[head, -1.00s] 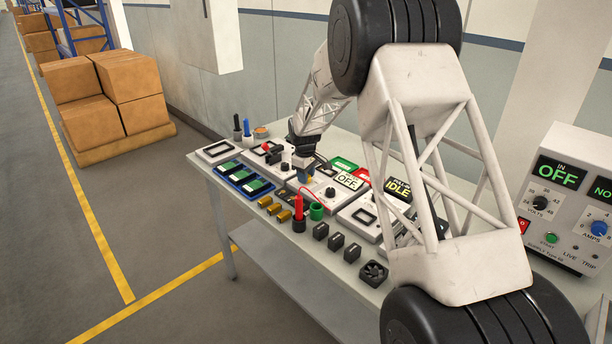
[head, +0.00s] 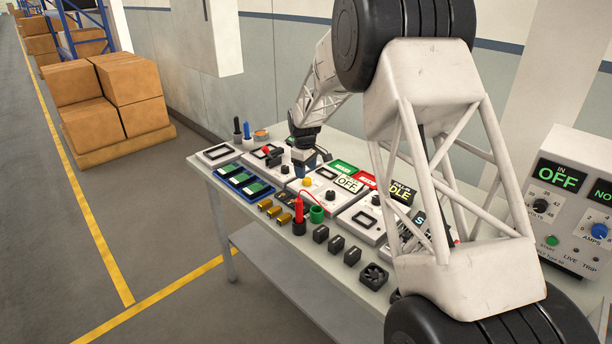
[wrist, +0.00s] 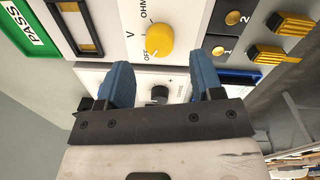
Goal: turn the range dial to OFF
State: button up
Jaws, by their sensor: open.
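The yellow range dial (wrist: 158,42) is in the wrist view, on a pale panel with OFF, V and OHM marks around it. Its pointer is too small to read surely. In the head view my gripper (head: 310,161) is just behind and above the dial.
A black knob (wrist: 160,93) shows between the fingers. Green modules (head: 240,180) lie left. Black blocks (head: 337,243) and a fan (head: 374,276) line the front.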

aim_at(306, 180)
jog(key=shift+s+r, duration=0.1)
jog(key=shift+r, duration=1.8)
jog(key=shift+s+d+r, duration=0.1)
jog(key=shift+s+r, duration=0.05)
jog(key=shift+r, duration=0.1)
jog(key=s+d+r+m, duration=0.2)
jog(key=s+d+r, duration=0.3)
jog(key=s, duration=0.4)
jog(key=s+d+r+m+t, duration=0.1)
jog(key=s+d+r+m, duration=0.15)
jog(key=s+r, duration=0.45)
jog(key=s+d+r+m, duration=0.1)
jog(key=s+d+r, duration=0.4)
jog(key=s, duration=0.5)
jog(key=s+d+f+m, duration=0.1)
jog(key=s+d+m, duration=0.1)
jog(key=s, duration=0.9)
jog(key=s+d+m, duration=0.2)
jog(key=s+d, duration=0.1)
jog(key=s, duration=0.8)
jog(key=s+d+f+m+t, duration=0.1)
jog(key=s+d+m, duration=0.1)
jog(key=s, duration=1)
jog(key=shift+d+f, duration=0.25)
jog(key=shift+f, duration=0.05)
